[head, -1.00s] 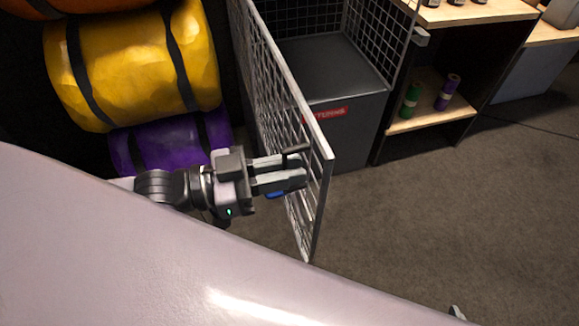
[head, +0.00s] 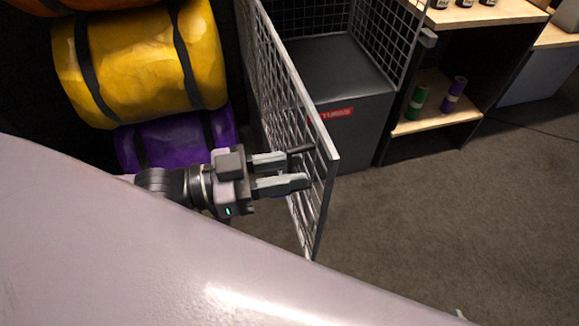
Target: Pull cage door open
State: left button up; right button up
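The cage door (head: 281,98), a grey wire-mesh panel in a metal frame, stands swung well open toward me in the head view. The cage (head: 345,68) behind it has mesh walls, a dark floor and a grey base with a red label. My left gripper (head: 302,166) is at the near end of the door, on its left side by the dark handle bar (head: 301,149). Its two fingers are apart with a clear gap between them, and nothing shows held. The fingertips overlap the mesh; I cannot tell whether they touch it. My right gripper is not clearly visible.
Yellow (head: 150,62) and purple (head: 170,142) strapped rolls are stacked left of the door. A wooden shelf (head: 440,122) with a green and a purple roll stands right of the cage. Carpet (head: 450,220) at the right is clear.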

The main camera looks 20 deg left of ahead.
pick_arm(q)
jog(key=v, duration=0.6)
jog(key=shift+s, duration=0.25)
jog(key=shift+a, duration=0.15)
dwell(0.4)
